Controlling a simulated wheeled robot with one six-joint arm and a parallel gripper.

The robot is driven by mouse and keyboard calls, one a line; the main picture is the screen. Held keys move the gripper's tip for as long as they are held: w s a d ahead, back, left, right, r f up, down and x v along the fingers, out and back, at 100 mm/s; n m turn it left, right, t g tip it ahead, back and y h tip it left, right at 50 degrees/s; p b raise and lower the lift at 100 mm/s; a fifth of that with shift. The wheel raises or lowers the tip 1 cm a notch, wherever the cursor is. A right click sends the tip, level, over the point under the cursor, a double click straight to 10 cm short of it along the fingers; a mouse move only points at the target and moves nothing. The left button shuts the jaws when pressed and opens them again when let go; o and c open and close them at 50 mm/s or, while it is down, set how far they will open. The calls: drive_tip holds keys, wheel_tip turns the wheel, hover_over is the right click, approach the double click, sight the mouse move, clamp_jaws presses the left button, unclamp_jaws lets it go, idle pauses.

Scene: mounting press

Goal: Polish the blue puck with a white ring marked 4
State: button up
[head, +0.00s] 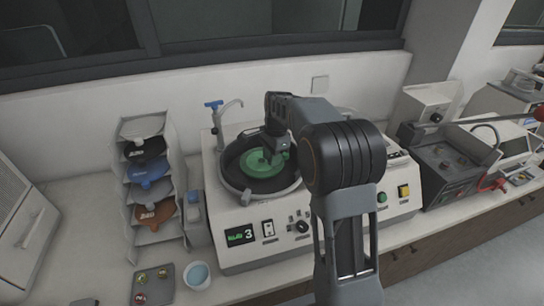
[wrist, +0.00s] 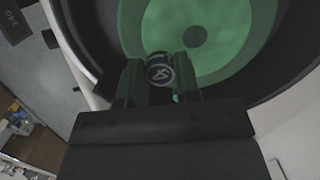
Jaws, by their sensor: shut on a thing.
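The polishing machine's round bowl (head: 233,184) holds a green disc (head: 256,167), which also shows in the wrist view (wrist: 240,25). My gripper (head: 279,150) is over the right part of the disc in the head view. The puck is hidden there. I cannot tell whether it touches the disc.
A blue-handled tap (head: 219,118) stands behind the bowl. A display (head: 240,236) reads 3 on the machine's front. At left are a rack (head: 141,228) of coloured discs, a small tray (head: 153,272) with several pucks and a cup (head: 198,275). Another machine (head: 457,165) stands at right.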

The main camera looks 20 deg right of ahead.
drive_tip(key=shift+f+b, duration=0.4)
drive_tip(key=shift+f, duration=0.2)
idle(0.6)
drive_tip(key=shift+s+f+p, duration=0.1)
drive_tip(key=shift+f+p, duration=0.05)
drive_tip(key=shift+p, duration=0.15)
idle(1.4)
